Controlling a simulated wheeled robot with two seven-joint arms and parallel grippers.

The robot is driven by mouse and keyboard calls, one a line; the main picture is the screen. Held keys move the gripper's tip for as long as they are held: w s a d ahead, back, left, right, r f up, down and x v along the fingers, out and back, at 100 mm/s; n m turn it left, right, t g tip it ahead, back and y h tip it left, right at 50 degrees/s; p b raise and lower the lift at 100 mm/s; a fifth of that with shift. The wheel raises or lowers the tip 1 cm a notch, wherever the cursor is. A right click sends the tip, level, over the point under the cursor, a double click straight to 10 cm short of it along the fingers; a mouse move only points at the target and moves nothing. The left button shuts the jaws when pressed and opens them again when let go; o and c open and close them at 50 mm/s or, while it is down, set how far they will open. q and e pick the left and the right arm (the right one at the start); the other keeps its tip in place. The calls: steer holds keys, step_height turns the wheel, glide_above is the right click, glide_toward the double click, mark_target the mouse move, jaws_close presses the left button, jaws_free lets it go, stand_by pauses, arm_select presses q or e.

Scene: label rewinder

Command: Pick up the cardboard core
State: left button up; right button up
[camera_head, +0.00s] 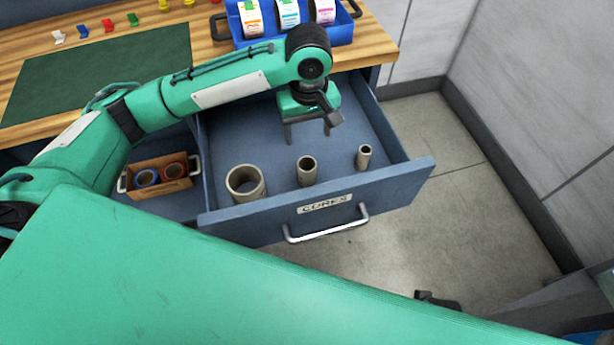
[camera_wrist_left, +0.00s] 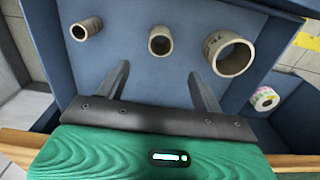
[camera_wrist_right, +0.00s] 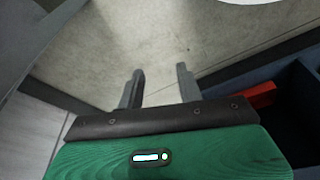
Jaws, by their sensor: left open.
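Three cardboard cores stand upright in an open blue drawer (camera_head: 385,125) labelled CORES: a large core (camera_head: 246,183) at left, a medium core (camera_head: 306,170) in the middle and a small core (camera_head: 364,157) at right. My left gripper (camera_head: 308,140) is open and empty over the drawer, behind the medium core. In the left wrist view its fingers (camera_wrist_left: 160,85) point toward the cores, with the small core (camera_wrist_left: 86,29), medium core (camera_wrist_left: 160,40) and large core (camera_wrist_left: 229,54) beyond the tips. My right gripper (camera_wrist_right: 160,72) is open and empty, with floor beyond it.
A cardboard box (camera_head: 160,175) with blue and red tape rolls stands left of the drawer. A blue bin (camera_head: 290,28) with label rolls, a green mat (camera_head: 95,70) and small coloured clips are on the wooden bench (camera_head: 372,50). The drawer has a metal handle (camera_head: 328,228).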

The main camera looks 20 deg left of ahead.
arm_select(q)
steer(key=f+b, duration=0.1)
steer(key=f, duration=0.1)
steer(key=b, duration=0.2)
glide_toward(307, 169)
steer(key=shift+s+d+f, duration=0.25)
steer(key=shift+s, duration=0.3)
steer(key=shift+s+d+f, duration=0.2)
steer(key=shift+s, duration=0.35)
steer(key=shift+w+a+f+b, duration=0.1)
steer(key=shift+f+b, duration=0.2)
steer(key=shift+f, duration=1.2)
steer(key=shift+a+f+b, duration=0.1)
steer(key=shift+f+b, duration=0.15)
steer(key=shift+f, duration=1.2)
arm_select(e)
step_height(307, 169, up, 12)
steer(key=s+t, duration=0.1)
arm_select(q)
steer(key=shift+c, duration=0.4)
arm_select(e)
steer(key=shift+s+d, duration=0.1)
arm_select(q)
steer(key=c, duration=1)
